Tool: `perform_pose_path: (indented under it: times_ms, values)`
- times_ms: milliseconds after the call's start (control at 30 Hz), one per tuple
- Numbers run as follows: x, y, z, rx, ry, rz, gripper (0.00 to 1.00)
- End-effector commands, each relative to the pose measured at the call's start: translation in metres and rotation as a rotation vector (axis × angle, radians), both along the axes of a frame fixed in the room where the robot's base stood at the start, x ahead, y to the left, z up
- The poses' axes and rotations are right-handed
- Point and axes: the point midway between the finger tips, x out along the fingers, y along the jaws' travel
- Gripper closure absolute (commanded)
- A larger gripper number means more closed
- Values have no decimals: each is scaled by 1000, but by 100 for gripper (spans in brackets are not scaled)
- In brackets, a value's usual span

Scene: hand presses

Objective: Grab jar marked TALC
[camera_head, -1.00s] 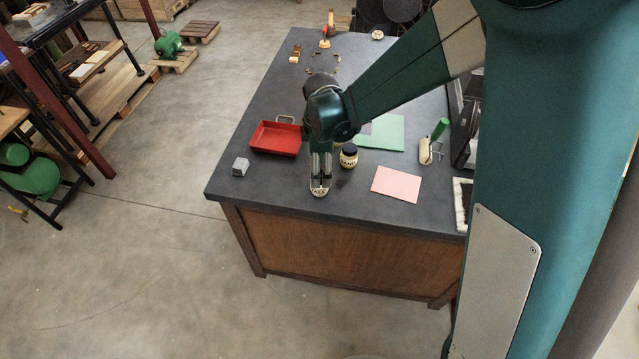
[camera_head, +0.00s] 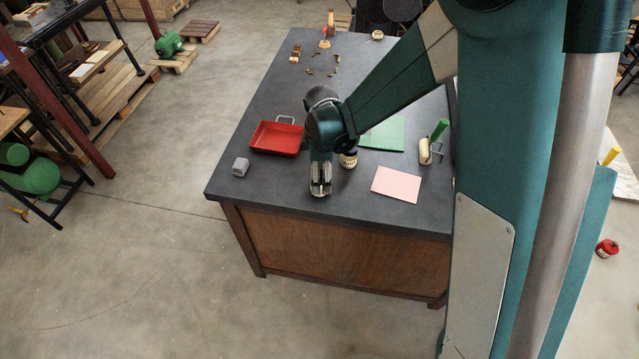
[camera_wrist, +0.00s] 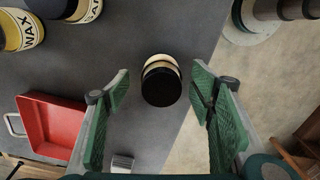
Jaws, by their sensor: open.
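A cream jar with a black lid (camera_wrist: 160,84) stands on the dark table near its edge. In the wrist view it lies between the two green-padded fingers of my gripper (camera_wrist: 162,105), with space on both sides. My gripper (camera_head: 320,188) is open and points down over this jar in the head view, hiding most of it. The jar's label is not readable now. A jar marked WAX (camera_wrist: 22,31) and another jar whose label starts with SA (camera_wrist: 84,10) stand at the upper left of the wrist view. In the head view one jar (camera_head: 348,160) shows just right of my gripper.
A red tray (camera_head: 277,139) and a small grey block (camera_head: 240,167) lie left of my gripper. A pink sheet (camera_head: 397,184), a green sheet (camera_head: 390,133) and a roller with a green handle (camera_head: 437,132) lie to the right. The table's front corner (camera_head: 215,190) is bare.

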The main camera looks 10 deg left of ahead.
Motion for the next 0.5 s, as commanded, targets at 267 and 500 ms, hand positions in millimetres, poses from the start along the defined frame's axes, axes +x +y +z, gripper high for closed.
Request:
perform_pose_path:
  times_ms: [267,500]
  values:
    - [-2,-1,-26,0,0,0,46]
    - [-2,-1,-41,0,0,0,46]
